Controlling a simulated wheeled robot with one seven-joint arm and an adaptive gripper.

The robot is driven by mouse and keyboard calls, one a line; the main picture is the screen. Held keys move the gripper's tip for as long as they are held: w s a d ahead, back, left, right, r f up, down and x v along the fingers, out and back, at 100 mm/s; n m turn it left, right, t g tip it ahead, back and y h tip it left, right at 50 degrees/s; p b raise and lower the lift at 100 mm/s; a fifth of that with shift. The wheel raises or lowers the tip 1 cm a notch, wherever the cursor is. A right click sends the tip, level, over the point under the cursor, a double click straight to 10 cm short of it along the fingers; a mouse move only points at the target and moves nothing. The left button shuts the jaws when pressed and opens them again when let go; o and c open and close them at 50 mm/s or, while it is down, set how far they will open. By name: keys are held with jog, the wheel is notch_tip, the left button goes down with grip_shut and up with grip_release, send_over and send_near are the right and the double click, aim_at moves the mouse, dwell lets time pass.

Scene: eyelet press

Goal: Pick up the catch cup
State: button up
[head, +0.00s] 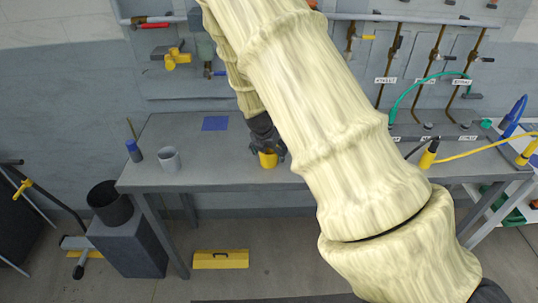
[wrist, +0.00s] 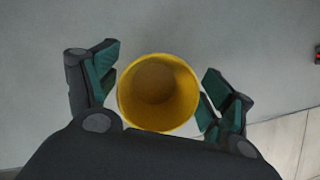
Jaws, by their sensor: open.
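A yellow cup (head: 268,160), which I take to be the catch cup, stands upright near the front edge of the grey table. In the wrist view I look down into its open, empty-looking mouth (wrist: 158,92). My gripper (head: 266,147) is over the cup and open, with one finger on each side of it (wrist: 160,84). There is a gap between the left finger and the cup. The right finger is very close to the rim; I cannot tell if it touches. My arm hides part of the table to the right.
On the table (head: 225,178), a grey cup (head: 169,160) and a blue-handled tool (head: 134,152) stand to the left, with a blue patch (head: 215,124) behind. Yellow-and-black tools with a yellow hose (head: 475,150) are at the right. Bare table surrounds the yellow cup on its left.

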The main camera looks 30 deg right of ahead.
jog(key=shift+x, duration=0.95)
jog(key=c, duration=1.1)
jog(key=shift+r, duration=0.1)
